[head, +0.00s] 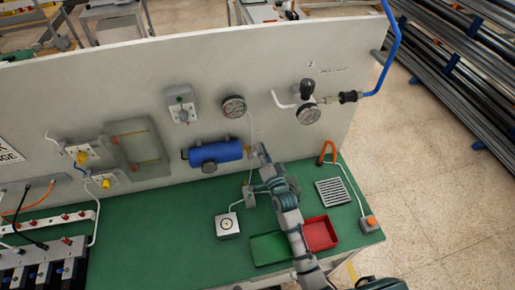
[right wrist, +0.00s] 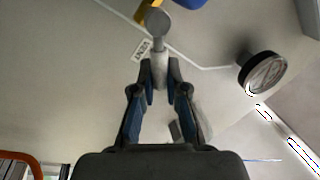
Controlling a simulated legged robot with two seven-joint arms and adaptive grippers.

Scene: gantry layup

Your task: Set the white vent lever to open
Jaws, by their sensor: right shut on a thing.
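The white vent lever (right wrist: 159,66) shows in the right wrist view as a pale grey-white stub between my fingertips, with a round grey end (right wrist: 157,22) beyond it. A small printed label (right wrist: 141,49) is on the panel beside it. My right gripper (right wrist: 160,80) is shut on the lever; in the head view the gripper (head: 264,158) is at the panel, just right of the blue cylinder (head: 216,152). There the gripper hides most of the lever, so its exact angle is unclear. My left gripper is not in view.
A gauge (head: 234,106) is above the blue cylinder. Another gauge (head: 308,114) is farther right by the blue hose (head: 388,50).

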